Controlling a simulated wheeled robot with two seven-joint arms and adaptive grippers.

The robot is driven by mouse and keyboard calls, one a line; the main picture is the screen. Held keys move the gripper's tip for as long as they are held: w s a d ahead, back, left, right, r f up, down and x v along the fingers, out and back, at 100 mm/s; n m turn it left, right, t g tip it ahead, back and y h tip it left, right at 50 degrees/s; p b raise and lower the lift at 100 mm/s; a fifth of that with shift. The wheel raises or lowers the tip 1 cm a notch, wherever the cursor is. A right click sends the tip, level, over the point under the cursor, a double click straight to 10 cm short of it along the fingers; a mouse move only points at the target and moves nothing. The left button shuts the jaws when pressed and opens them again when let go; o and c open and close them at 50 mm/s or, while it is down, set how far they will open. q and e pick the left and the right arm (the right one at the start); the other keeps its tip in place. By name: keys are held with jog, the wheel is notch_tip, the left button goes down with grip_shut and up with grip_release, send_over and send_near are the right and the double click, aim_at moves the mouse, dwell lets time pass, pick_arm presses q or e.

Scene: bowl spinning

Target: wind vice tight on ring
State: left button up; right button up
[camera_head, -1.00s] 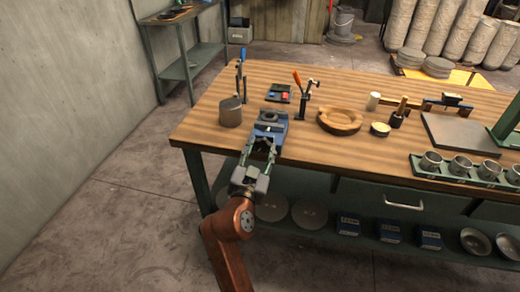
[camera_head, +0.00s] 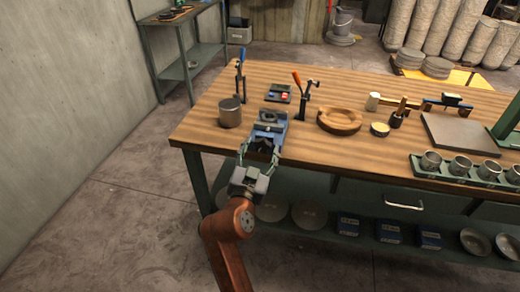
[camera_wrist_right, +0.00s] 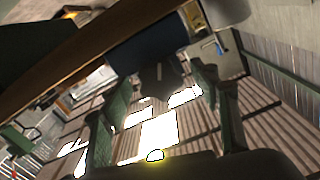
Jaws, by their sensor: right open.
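The blue vice (camera_head: 270,131) is fixed at the front left edge of the wooden bench. A grey round shape (camera_head: 267,118), perhaps the ring, shows at its top; I cannot tell how tightly it is held. My right gripper (camera_head: 259,155) is open in front of the vice, its fingers apart on either side of the vice's dark front end. In the right wrist view, the two green fingers (camera_wrist_right: 160,88) stand apart, with the blue vice body (camera_wrist_right: 150,48) and a dark end piece (camera_wrist_right: 166,78) between and beyond them. Contact cannot be told. My left gripper is not in view.
A grey cylinder (camera_head: 230,112) stands left of the vice. Toggle clamps with blue (camera_head: 241,70) and orange (camera_head: 297,78) handles stand behind it. A wooden bowl (camera_head: 340,120) lies to the right. The bench's front edge and lower shelf lie close to my arm.

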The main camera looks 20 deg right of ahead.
notch_tip(320, 180, up, 10)
dwell(0.5)
jog(key=shift+w+a, duration=0.1)
